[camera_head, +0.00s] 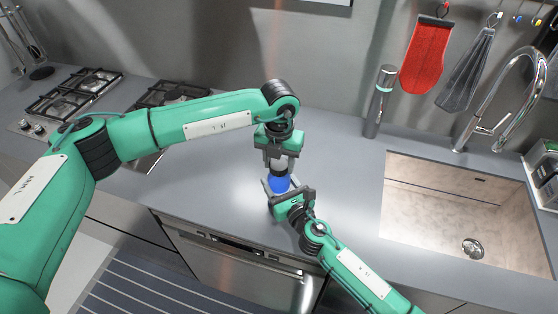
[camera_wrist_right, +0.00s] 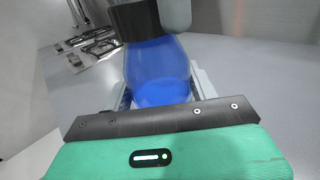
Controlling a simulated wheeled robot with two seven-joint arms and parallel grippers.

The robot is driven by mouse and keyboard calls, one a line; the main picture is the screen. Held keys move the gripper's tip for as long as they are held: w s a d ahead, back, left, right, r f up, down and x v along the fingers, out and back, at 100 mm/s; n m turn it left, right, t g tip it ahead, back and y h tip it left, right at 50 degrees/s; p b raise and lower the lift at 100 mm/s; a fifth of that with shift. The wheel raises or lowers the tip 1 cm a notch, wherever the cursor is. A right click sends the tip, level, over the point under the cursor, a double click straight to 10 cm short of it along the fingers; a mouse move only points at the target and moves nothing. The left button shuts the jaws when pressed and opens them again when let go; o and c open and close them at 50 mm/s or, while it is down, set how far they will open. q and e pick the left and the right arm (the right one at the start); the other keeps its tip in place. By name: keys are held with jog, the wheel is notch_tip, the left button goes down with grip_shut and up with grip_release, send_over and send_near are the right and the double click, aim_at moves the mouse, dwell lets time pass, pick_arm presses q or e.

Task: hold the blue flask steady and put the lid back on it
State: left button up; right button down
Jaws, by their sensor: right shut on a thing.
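The blue flask (camera_head: 279,184) stands upright over the counter, with a dark band at its top. My right gripper (camera_head: 280,190) is shut around its body from the front. In the right wrist view the flask (camera_wrist_right: 158,70) fills the space beyond my gripper, with the dark band (camera_wrist_right: 134,20) at its neck. My left gripper (camera_head: 279,150) points down right above the flask. A pale grey piece (camera_head: 280,163), perhaps the lid, shows between it and the dark band. A rounded grey piece (camera_wrist_right: 176,12) shows beside the band in the wrist view. The left fingertips are too small and covered to read.
The grey counter (camera_head: 200,183) is clear around the flask. A gas hob (camera_head: 75,92) lies to the left. A sink (camera_head: 450,215) with a tall tap (camera_head: 510,90) is on the right. A metal cylinder (camera_head: 380,100) stands by the wall. A red mitt (camera_head: 427,55) hangs above.

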pick_arm(q)
jog(key=m, duration=0.6)
jog(key=shift+m, duration=0.3)
jog(key=m, duration=0.5)
jog(key=shift+m, duration=0.3)
jog(key=o, duration=1.1)
jog(key=shift+o, duration=0.2)
notch_tip(320, 180, up, 12)
pick_arm(e)
jog(key=shift+c, duration=1.8)
grip_release()
